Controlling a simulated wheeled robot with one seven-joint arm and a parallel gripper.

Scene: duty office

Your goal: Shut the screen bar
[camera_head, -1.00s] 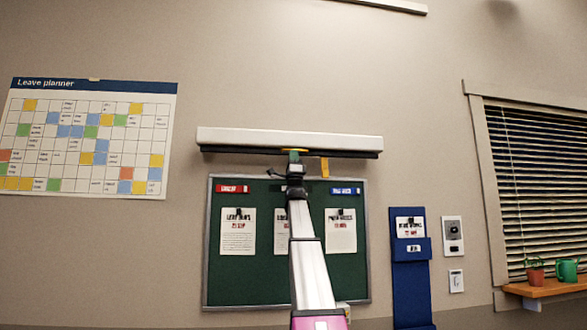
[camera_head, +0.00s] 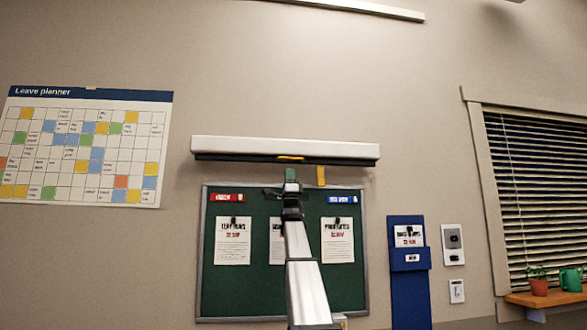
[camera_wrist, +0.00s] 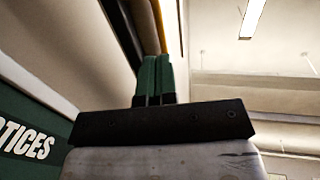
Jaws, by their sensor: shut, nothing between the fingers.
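The screen housing (camera_head: 285,147) is a long white case on the wall above the green notice board. The black screen bar (camera_head: 230,158) lies along its underside, close against it, with no screen cloth showing between them. A yellow pull (camera_head: 290,158) is at the bar's middle, and a yellow tab (camera_head: 321,176) hangs to its right. My gripper (camera_head: 290,174) points up just below the yellow pull, apparently a little apart from it. In the wrist view, its green fingers (camera_wrist: 154,80) are together and empty, with the dark bar (camera_wrist: 122,30) beyond them.
The green notice board (camera_head: 240,285) with pinned papers is behind my arm. A leave planner (camera_head: 75,160) hangs at left. The wall above the housing is clear.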

